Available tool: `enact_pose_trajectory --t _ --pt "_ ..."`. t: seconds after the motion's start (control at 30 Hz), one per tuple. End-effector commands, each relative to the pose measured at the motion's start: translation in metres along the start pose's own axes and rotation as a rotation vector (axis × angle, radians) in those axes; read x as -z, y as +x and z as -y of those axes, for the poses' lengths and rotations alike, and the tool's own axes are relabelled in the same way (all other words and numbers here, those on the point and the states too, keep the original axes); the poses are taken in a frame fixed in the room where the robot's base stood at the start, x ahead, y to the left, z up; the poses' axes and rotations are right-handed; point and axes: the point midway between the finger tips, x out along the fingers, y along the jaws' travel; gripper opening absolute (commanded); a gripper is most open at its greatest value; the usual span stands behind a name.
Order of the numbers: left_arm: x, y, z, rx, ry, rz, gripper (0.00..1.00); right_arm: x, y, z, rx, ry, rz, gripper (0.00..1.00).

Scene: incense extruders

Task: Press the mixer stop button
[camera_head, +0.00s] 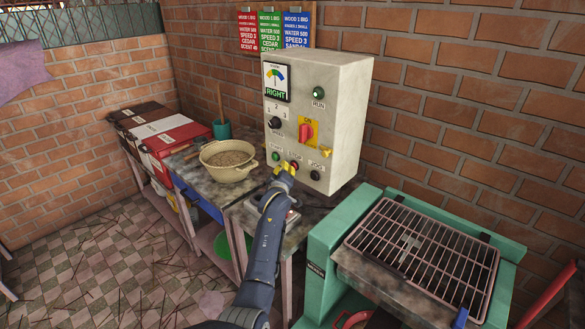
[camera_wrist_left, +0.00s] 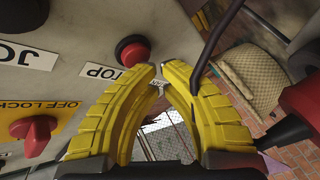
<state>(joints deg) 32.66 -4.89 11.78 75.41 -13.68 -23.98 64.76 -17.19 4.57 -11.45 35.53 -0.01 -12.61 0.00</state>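The red mixer stop button (camera_head: 294,160) is on the lower front of the grey control box (camera_head: 335,75). In the left wrist view the red button (camera_wrist_left: 132,52), in a dark collar, is above the left finger, beside a partly covered label ending in "TOP". My left gripper (camera_head: 285,170), with yellow fingers, is at the box's lower front, close to the stop button. In the left wrist view its fingertips (camera_wrist_left: 160,68) are near each other with a visible gap and nothing between them. I cannot tell whether it touches the box. My right gripper is not in view.
A red on/off switch (camera_head: 306,131), a green button (camera_head: 275,156) and a black button (camera_head: 315,174) share the panel. A green machine with a wire rack (camera_head: 425,245) stands at right.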

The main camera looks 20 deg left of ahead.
Motion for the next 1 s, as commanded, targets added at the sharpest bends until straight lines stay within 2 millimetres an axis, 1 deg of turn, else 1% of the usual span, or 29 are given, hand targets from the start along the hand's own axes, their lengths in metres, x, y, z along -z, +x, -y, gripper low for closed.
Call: enact_pose_trajectory --t 1.0 --pt "-0.0033 0.0056 -0.0025 0.001 -0.001 0.000 0.00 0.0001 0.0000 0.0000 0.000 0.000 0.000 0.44"
